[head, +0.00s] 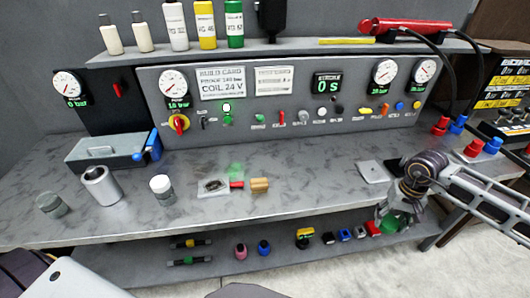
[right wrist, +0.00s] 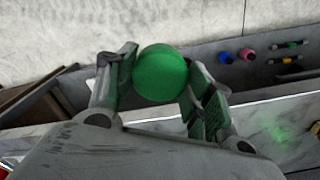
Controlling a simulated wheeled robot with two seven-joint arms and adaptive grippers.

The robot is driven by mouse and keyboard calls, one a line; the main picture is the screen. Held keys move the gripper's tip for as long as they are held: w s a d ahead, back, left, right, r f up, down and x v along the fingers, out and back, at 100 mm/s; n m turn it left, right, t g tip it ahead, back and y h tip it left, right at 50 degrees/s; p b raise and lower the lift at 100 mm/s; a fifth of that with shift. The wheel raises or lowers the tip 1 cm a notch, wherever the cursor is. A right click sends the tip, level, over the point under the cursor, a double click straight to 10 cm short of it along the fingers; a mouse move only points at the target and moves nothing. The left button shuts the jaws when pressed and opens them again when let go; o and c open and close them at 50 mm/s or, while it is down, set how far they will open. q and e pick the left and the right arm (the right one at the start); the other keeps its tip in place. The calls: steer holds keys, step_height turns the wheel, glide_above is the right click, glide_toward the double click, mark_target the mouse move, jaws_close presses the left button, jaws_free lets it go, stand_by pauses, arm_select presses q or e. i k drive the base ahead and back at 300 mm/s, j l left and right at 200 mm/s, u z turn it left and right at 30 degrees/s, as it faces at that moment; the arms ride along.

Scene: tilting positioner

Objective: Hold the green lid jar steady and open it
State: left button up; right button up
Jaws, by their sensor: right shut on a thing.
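The green lid (head: 390,224) of the jar shows at my right gripper (head: 400,212), at the front right edge of the bench in the head view. In the right wrist view the round green lid (right wrist: 160,73) sits between the two fingers of my right gripper (right wrist: 163,85), which is shut on it. The jar's body under the lid is hidden in the wrist view and mostly hidden by the fingers in the head view. My left gripper is not in view.
A pale plate (head: 373,172) lies near my right arm. The bench's middle right is clear.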

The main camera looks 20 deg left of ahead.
mark_target(50, 203)
steer(key=i+l+u, duration=0.15)
steer(key=u, duration=0.25)
steer(key=i+l+u, duration=0.1)
steer(key=u, duration=0.3)
steer(key=l+u, duration=0.25)
steer(key=u, duration=0.15)
steer(key=i+l, duration=0.05)
